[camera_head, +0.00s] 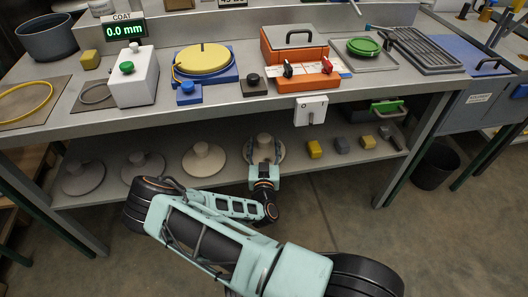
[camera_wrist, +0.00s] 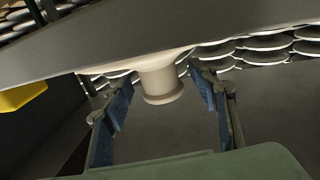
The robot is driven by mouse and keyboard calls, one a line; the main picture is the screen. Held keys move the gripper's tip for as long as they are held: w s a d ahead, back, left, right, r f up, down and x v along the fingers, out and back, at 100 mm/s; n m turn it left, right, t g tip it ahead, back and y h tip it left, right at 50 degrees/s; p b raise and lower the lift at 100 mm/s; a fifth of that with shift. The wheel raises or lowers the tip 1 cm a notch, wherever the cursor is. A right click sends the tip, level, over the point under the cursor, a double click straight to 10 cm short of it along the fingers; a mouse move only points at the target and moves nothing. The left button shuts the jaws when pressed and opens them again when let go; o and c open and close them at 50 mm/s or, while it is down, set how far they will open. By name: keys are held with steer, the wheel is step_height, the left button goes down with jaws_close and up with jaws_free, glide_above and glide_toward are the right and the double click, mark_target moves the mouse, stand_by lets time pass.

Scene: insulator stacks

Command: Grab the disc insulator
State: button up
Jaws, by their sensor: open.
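A disc insulator (camera_head: 276,156), pale beige with a round knob on top, sits on the lower shelf below my gripper (camera_head: 263,166). In the wrist view, its knob (camera_wrist: 161,84) shows between the two blue-padded fingers of my gripper (camera_wrist: 161,76). The fingers are apart, one on each side of the knob, with gaps visible. Part of the disc is hidden by the gripper in the head view. Three more disc insulators stand in a row to the left: one nearest (camera_head: 204,160), one in the middle (camera_head: 143,167) and one farthest (camera_head: 83,178).
A yellow block (camera_head: 314,149) and small grey and yellow blocks stand right of the insulator; the yellow one also shows in the wrist view (camera_wrist: 22,97). The workbench top (camera_head: 215,111) overhangs the lower shelf (camera_head: 240,178). A bench leg (camera_head: 412,150) stands at right.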

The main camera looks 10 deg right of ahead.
steer(key=shift+w+d, duration=0.15)
steer(key=shift+w, duration=0.65)
steer(key=shift+c, duration=0.6)
jaws_close()
steer(key=shift+r, duration=0.25)
